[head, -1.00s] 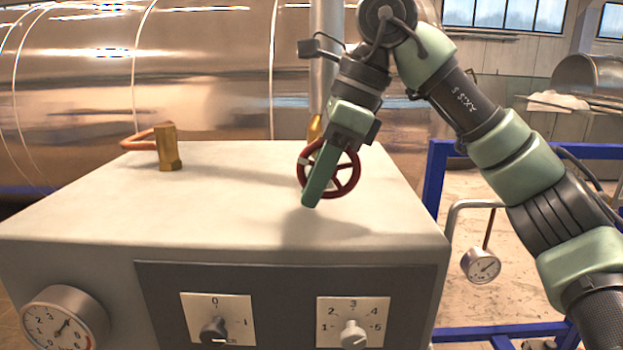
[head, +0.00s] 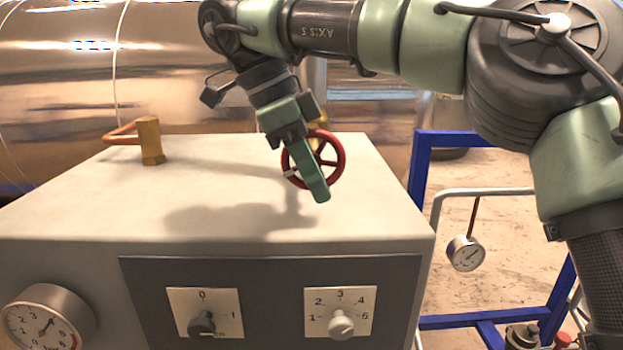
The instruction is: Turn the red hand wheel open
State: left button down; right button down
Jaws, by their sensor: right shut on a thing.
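The red hand wheel (head: 339,156) stands upright at the back right of the grey cabinet's top, in front of a brass fitting (head: 318,126). A small pale mark shows on its left rim. My left gripper is not in view.
The cabinet top (head: 110,205) is mostly bare. A brass valve with a copper pipe (head: 151,141) stands at its back left. A blue frame (head: 421,165) and another gauge (head: 465,253) are at right.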

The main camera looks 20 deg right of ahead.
jog(key=shift+f+h, duration=0.25)
jog(key=shift+h, duration=0.25)
jog(key=shift+d, duration=0.1)
jog(key=c, duration=1.4)
grip_release()
jog(key=shift+c, duration=0.2)
jog(key=shift+r, duration=0.1)
